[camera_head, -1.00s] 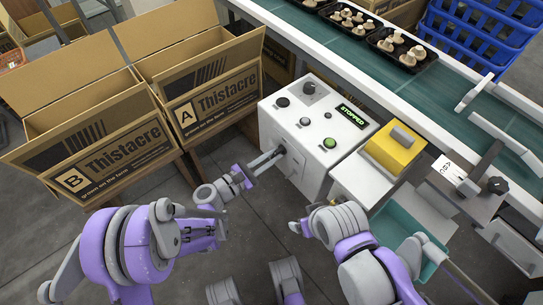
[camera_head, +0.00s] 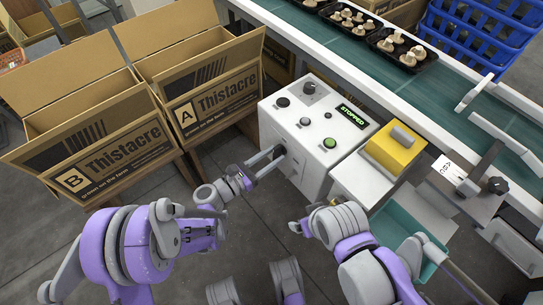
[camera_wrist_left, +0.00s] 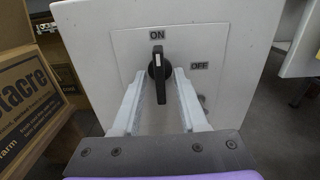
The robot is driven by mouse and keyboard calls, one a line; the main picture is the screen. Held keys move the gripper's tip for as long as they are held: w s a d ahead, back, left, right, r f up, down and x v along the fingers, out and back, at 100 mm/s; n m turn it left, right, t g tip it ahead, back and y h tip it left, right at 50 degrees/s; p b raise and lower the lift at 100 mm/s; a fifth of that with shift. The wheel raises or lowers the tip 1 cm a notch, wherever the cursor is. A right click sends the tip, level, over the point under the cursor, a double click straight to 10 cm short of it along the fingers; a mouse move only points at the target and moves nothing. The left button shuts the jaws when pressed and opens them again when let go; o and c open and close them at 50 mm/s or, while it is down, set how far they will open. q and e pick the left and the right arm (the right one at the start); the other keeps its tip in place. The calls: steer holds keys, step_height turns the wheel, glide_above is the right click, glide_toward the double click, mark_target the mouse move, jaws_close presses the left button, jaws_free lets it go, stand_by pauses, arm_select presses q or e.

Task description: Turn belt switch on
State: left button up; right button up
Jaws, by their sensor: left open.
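The belt switch (camera_wrist_left: 158,68) is a black rotary handle on a grey plate on the front of the white control box (camera_head: 312,112). In the left wrist view its handle stands upright, its white mark toward the "ON" label; "OFF" is to the right. My left gripper (camera_head: 274,160) is open at the box's front. In the left wrist view its two fingers (camera_wrist_left: 158,84) reach forward on either side of the handle, with gaps visible. The display (camera_head: 352,116) on top reads "STOPPED". My right arm shows, but I cannot make out its gripper.
Two open cardboard boxes marked A (camera_head: 212,98) and B (camera_head: 112,150) stand left of the control box. The green conveyor belt (camera_head: 345,48) behind it carries black mushroom trays (camera_head: 402,47). A yellow block (camera_head: 393,150) stands to the right. Blue crates (camera_head: 480,30) are at the back right.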

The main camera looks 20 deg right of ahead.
arm_select(q)
steer(key=v, duration=0.7)
stand_by(0.3)
steer(key=shift+r, duration=0.1)
stand_by(0.3)
